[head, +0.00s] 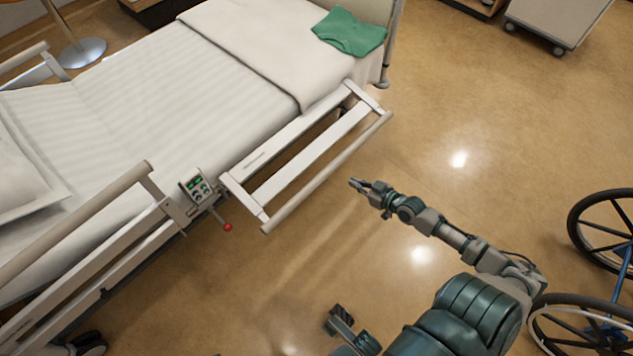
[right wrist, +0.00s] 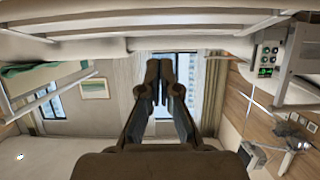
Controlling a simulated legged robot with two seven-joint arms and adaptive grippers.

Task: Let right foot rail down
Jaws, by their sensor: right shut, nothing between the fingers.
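The right foot rail (head: 345,160) is a pale frame with a rounded outer bar on the bed's near side. It leans out from the bed, with its outer bar over the floor. A red-knobbed lever (head: 227,227) sticks out below the control panel beside the rail's near end. My right gripper (head: 356,184) is over open floor just outside the rail, apart from it in the head view. In the right wrist view its fingers (right wrist: 160,80) are together and empty.
The bed's control panel (head: 196,186) with green displays also shows in the right wrist view (right wrist: 265,52). A head-side rail (head: 75,222) stands nearer me. A green cloth (head: 350,32) lies on the bed. A wheelchair (head: 600,250) stands at right; floor between is clear.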

